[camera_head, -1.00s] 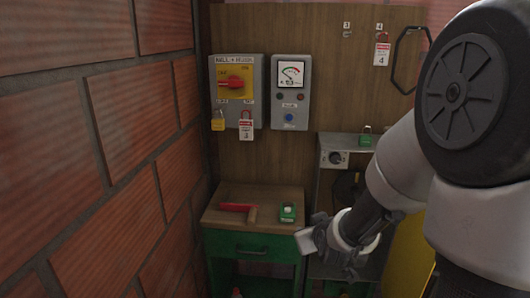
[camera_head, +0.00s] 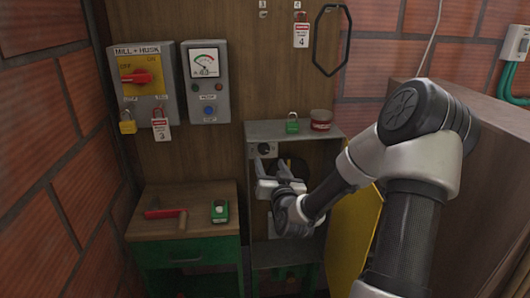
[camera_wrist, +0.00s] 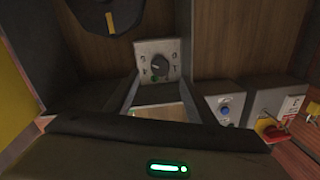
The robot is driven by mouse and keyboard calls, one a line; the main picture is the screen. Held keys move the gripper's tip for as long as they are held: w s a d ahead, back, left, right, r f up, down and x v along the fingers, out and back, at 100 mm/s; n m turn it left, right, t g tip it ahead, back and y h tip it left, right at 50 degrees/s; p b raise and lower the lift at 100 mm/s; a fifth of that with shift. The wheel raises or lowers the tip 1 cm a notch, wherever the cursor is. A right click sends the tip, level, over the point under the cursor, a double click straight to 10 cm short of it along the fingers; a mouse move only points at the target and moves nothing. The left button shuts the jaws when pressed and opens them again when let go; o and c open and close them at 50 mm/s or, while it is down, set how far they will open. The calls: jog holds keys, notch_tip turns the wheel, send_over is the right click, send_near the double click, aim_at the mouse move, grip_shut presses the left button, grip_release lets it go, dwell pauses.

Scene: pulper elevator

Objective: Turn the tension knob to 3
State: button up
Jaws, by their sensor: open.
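The tension knob (camera_head: 264,149) is a small dark dial on a pale plate at the upper left of the grey cabinet's open front. In the wrist view the dark knob (camera_wrist: 160,64) sits on its light plate (camera_wrist: 143,48), with marks around it that are too small to read. A small green spot shows near the knob's lower edge there. The knob's setting cannot be read. My gripper (camera_head: 271,177) is open and empty, just below and in front of the knob, apart from it. In the wrist view its fingers (camera_wrist: 158,92) point toward the plate.
The grey cabinet (camera_head: 262,130) carries a green padlock (camera_head: 292,123) and a red tin (camera_head: 321,120). Its yellow door (camera_head: 353,225) stands open at right. A bench (camera_head: 180,197) with a red-handled tool (camera_head: 165,213) is at left. Switch boxes (camera_head: 205,80) hang above it.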

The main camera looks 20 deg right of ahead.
aim_at(264, 151)
jog(key=x, duration=0.8)
jog(key=shift+w+d, duration=0.1)
jog(key=shift+w, duration=0.25)
jog(key=c, duration=1)
